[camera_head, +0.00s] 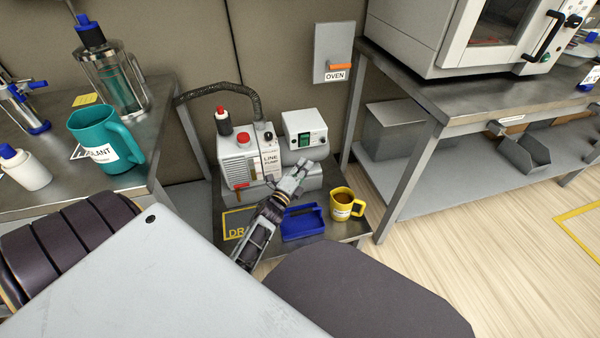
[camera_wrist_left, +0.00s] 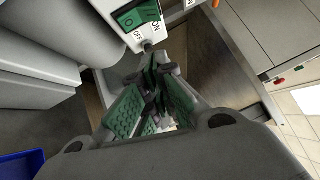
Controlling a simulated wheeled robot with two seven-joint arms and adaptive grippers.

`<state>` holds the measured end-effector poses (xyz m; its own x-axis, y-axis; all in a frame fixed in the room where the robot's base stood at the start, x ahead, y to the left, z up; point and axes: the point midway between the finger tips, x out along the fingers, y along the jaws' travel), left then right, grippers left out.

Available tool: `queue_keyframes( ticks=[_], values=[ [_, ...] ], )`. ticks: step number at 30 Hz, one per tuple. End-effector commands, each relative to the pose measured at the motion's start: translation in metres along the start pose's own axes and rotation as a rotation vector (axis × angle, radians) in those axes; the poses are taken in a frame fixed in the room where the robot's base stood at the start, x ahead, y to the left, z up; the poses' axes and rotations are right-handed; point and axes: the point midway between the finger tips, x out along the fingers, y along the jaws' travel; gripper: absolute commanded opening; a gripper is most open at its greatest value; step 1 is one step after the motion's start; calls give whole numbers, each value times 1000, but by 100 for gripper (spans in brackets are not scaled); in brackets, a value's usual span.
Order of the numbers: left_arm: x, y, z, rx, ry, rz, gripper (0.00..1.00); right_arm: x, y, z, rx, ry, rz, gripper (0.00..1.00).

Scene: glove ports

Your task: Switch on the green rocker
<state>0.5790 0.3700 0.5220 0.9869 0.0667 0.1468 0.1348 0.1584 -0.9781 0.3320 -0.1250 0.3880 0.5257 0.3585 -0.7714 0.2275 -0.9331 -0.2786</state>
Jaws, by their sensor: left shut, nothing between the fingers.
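The green rocker (camera_head: 304,140) is on the front of a small white box (camera_head: 303,122) beside the line pump. In the left wrist view the green rocker (camera_wrist_left: 138,14) shows at the top, with an ON/OFF plate next to it. My left gripper (camera_head: 298,170) is shut and empty, just below and in front of the box. In the left wrist view its fingertips (camera_wrist_left: 158,65) are together, a little below the rocker and apart from it by what I see. Which side of the rocker is pressed in, I cannot tell. My right gripper is not in view.
The line pump (camera_head: 240,165) with a red knob stands left of the box. A blue tray (camera_head: 302,222) and a yellow mug (camera_head: 343,208) stand in front on the low table. A teal jug (camera_head: 98,135) is on the left bench. An oven bench (camera_head: 440,95) stands right.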

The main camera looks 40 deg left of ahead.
Motion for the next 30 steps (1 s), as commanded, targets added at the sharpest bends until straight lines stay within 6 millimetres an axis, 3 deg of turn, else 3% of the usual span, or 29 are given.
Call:
queue_keyframes(
  ticks=[15, 30],
  values=[
    [50, 0, 1, 1, 0, -2, 0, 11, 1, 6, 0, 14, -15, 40],
    [74, 0, 28, 1, 0, 0, 0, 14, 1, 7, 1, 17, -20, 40]
  ],
)
